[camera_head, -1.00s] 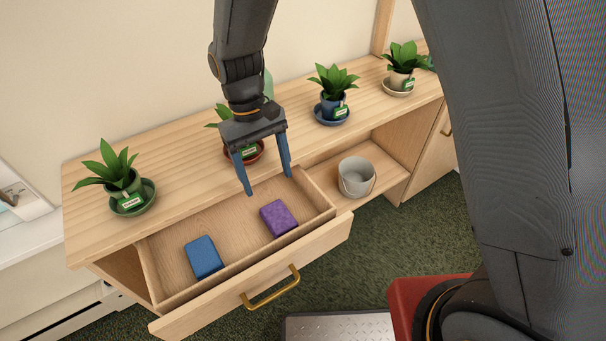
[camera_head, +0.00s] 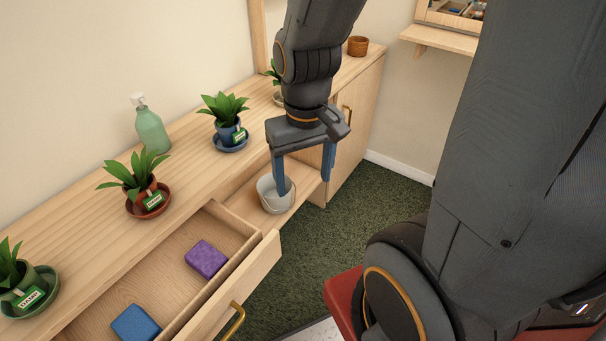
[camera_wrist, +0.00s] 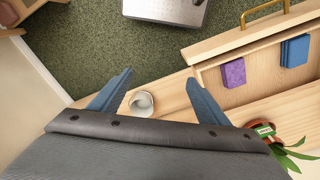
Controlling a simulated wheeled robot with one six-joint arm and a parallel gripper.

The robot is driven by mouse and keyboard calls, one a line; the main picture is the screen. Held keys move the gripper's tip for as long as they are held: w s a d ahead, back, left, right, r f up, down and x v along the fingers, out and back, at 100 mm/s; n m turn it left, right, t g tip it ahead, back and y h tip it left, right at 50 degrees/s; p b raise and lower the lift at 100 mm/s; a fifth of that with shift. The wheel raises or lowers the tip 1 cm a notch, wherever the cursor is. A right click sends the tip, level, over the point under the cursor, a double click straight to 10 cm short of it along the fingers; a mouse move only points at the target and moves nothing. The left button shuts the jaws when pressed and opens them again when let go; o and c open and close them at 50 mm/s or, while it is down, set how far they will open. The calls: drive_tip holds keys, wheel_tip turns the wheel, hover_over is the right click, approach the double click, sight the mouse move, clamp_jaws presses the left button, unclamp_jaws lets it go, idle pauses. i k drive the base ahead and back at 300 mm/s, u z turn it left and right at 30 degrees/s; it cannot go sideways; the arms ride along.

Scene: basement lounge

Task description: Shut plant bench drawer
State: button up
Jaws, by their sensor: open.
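The plant bench (camera_head: 181,140) is pale wood and runs along the wall in the head view. Its drawer (camera_head: 262,272) is pulled out, with a brass handle (camera_head: 234,321) on the front. A purple block (camera_head: 206,259) and a blue block (camera_head: 136,324) lie inside it. The drawer front also shows in the wrist view (camera_wrist: 235,38), at upper right with its handle (camera_wrist: 265,13). My gripper (camera_head: 305,188) is open and empty, pointing down near the bucket at the drawer's right. One finger overlaps the bucket in the head view; I cannot tell whether they touch.
A grey bucket (camera_head: 268,197) stands on the open shelf right of the drawer. Potted plants on saucers, including a red one (camera_head: 149,207), and a green bottle (camera_head: 151,130) stand on top.

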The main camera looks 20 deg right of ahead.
sight(187, 306)
drive_tip(key=u, duration=0.6)
drive_tip(key=k, duration=1.05)
drive_tip(key=u, duration=1)
